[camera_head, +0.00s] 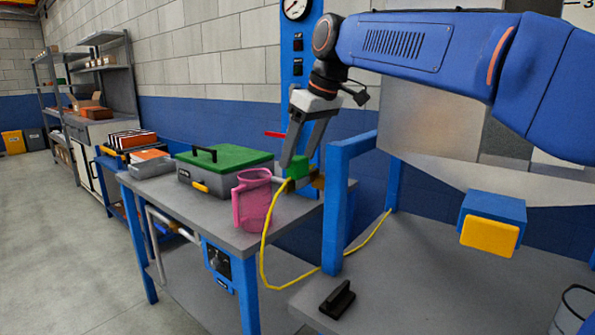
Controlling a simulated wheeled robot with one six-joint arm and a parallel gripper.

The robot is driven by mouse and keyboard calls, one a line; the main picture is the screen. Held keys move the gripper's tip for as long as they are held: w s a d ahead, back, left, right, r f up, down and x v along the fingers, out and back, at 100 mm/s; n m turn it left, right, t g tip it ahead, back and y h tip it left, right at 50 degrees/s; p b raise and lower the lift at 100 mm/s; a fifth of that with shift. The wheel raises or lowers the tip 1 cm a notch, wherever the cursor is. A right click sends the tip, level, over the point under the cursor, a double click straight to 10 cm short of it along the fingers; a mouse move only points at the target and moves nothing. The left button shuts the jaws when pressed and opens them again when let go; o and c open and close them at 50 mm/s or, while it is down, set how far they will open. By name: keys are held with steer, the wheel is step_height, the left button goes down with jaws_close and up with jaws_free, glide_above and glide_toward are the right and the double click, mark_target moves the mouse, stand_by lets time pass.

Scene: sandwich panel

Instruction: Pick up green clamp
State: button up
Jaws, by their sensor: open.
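The green clamp (299,168) is near the right end of the grey worktable, just behind the pink jug. It is small in the view, and a finger covers part of it. My gripper (302,160) comes down from above with its two fingers apart, one to the left of the clamp and one to the right. The clamp shows between the fingertips. I cannot tell whether the fingers touch it.
A pink jug (252,203) stands close by at the worktable's (215,215) front edge. A green-lidded toolbox (226,170) sits to the left. A yellow hose (263,255) hangs from beside the clamp. A blue post (343,205) stands to the right.

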mark_target(297, 157)
steer(key=shift+x, duration=1)
steer(key=c, duration=1.2)
step_height(297, 157, up, 10)
